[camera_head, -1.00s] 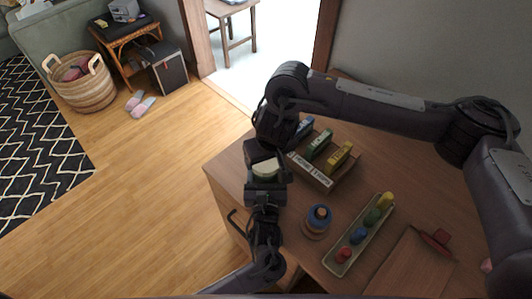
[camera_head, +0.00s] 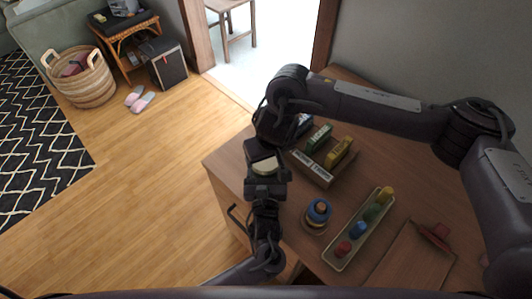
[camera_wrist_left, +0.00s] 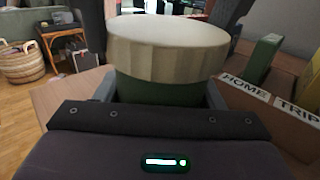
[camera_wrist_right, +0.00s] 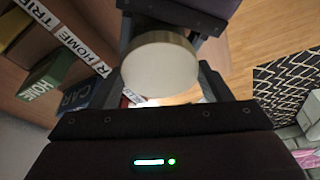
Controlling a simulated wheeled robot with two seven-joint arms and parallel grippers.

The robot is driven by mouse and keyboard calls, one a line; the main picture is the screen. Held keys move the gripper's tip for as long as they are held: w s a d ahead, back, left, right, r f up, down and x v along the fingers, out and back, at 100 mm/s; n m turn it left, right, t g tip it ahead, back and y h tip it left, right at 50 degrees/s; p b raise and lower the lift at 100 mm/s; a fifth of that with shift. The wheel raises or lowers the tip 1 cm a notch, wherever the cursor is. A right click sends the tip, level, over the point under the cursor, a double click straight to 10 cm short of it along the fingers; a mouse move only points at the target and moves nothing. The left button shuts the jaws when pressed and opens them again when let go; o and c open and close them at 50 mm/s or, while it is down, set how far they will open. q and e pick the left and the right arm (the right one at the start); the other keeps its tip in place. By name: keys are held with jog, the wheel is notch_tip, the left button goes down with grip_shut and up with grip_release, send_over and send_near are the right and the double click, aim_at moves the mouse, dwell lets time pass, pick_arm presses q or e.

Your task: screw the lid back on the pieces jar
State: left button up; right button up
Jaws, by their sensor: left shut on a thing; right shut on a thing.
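The pieces jar has a green body (camera_wrist_left: 160,94) and stands upright between the fingers of my left gripper (camera_head: 265,180), which is shut on it. The wide cream lid (camera_wrist_left: 168,45) sits on top of the body in the left wrist view, looking level; its threads are hidden. My right gripper (camera_head: 264,158) comes from above and is shut on the lid, whose round top fills the gap between its fingers in the right wrist view (camera_wrist_right: 160,70). In the head view the lid (camera_head: 265,168) shows between the two grippers, and the jar body is mostly hidden.
A wooden cabinet top (camera_head: 345,185) lies below and right. Open floor lies left.

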jog(key=shift+f, duration=0.5)
dwell(0.3)
pick_arm(q)
grip_shut()
pick_arm(e)
jog(key=shift+s+a+m+h, duration=0.15)
jog(key=shift+m+h, duration=0.15)
jog(key=shift+m, duration=0.9)
jog(key=m+h, duration=0.1)
jog(key=m, duration=0.3)
jog(key=o, duration=0.9)
jog(key=shift+o, duration=0.4)
